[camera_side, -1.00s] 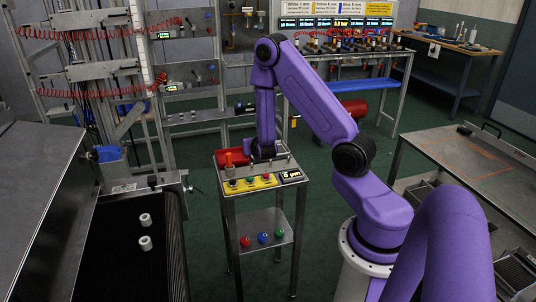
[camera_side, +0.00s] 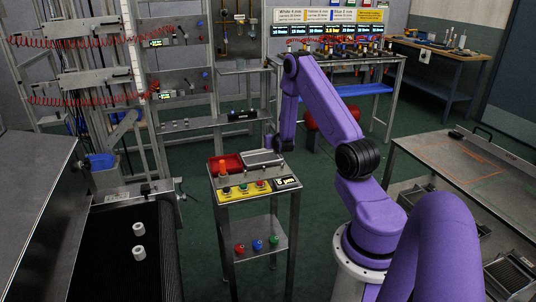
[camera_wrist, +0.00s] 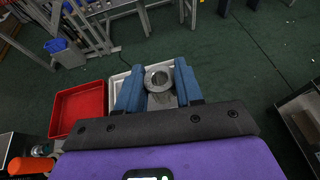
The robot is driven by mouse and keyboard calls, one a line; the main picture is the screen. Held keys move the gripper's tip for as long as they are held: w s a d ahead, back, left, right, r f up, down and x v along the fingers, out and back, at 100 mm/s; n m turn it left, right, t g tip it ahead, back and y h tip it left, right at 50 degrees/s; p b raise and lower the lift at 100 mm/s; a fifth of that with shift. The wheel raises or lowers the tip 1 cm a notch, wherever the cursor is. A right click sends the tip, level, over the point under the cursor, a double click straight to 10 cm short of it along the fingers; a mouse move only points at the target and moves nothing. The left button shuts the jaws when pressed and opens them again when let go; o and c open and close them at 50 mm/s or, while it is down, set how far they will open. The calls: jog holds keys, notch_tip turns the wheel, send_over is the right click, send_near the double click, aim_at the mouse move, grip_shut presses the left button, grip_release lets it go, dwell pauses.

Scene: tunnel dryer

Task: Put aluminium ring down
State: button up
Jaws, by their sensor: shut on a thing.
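The aluminium ring (camera_wrist: 158,77) shows in the wrist view as a grey ring with a dark hole, between the two blue fingers of my gripper (camera_wrist: 159,86). My gripper is shut on it. A pale grey tray (camera_wrist: 120,79) lies below and behind the ring in that view; the height between them is hard to tell. In the side view the wrist end of my arm is at the back right of the small stand, and the fingers and ring are too small or hidden to make out. The pale tray (camera_side: 263,158) shows there on the stand top.
A red tray (camera_wrist: 77,108) lies left of the pale tray. The stand's front has a yellow button panel (camera_side: 244,189) and a small display (camera_side: 286,182). Two white rings (camera_side: 138,229) sit on the dark conveyor belt (camera_side: 110,270) at left. A metal table (camera_side: 480,180) stands at right.

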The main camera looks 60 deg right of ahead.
jog(key=w+d+f, duration=0.1)
jog(key=f, duration=0.1)
jog(key=w+d+f, duration=0.1)
jog(key=f, duration=0.1)
jog(key=w+d+f, duration=0.2)
jog(key=shift+w+f, duration=0.1)
jog(key=shift+f, duration=1.6)
jog(key=shift+f, duration=0.1)
jog(key=o, duration=1.2)
